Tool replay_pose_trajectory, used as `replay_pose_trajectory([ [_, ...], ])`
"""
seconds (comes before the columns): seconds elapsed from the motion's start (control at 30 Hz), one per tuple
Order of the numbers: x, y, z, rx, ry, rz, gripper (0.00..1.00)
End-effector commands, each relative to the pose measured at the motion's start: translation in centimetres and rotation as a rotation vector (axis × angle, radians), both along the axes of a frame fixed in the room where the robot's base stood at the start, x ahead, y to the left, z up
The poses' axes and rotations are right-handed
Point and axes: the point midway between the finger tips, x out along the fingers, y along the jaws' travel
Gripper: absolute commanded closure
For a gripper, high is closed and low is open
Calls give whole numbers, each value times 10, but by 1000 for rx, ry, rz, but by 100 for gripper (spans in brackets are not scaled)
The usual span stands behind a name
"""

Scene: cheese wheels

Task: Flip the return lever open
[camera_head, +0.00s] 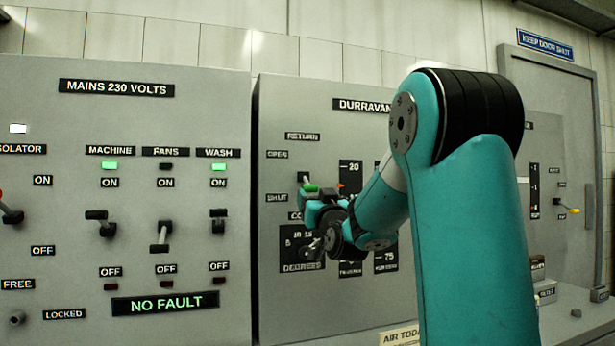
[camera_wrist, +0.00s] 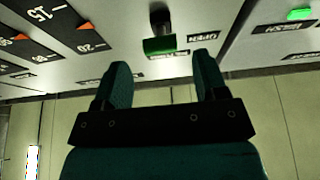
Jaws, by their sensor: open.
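The return lever (camera_head: 310,188) has a black stem and a green handle. It stands on the panel below the RETURN label (camera_head: 302,136), between the OPEN label (camera_head: 277,154) and the SHUT label (camera_head: 277,198). My gripper (camera_head: 318,192) is close to the handle in the head view, and my wrist partly hides the panel around it. In the wrist view the green handle (camera_wrist: 160,46) lies just beyond my two teal fingertips (camera_wrist: 161,60), roughly centred in the gap. My fingers are apart with nothing between them. I cannot tell whether a finger touches the handle, nor the lever's exact setting.
A mains panel (camera_head: 125,135) with several black switches stands at the left. Black gauges (camera_head: 350,170) lie right of the lever, partly behind my arm. A grey door (camera_head: 560,110) and a yellow-tipped lever (camera_head: 570,209) are at the far right.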

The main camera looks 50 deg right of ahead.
Motion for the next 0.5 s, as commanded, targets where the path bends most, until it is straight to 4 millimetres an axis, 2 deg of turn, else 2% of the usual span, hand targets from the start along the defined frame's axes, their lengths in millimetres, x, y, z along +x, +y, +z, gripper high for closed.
replay_pose_trajectory([
  [0.03,11,-5,9,1,1,2,34],
  [0.2,36,-21,20,1,0,3,34],
  [0.5,57,-34,27,1,0,0,34],
])
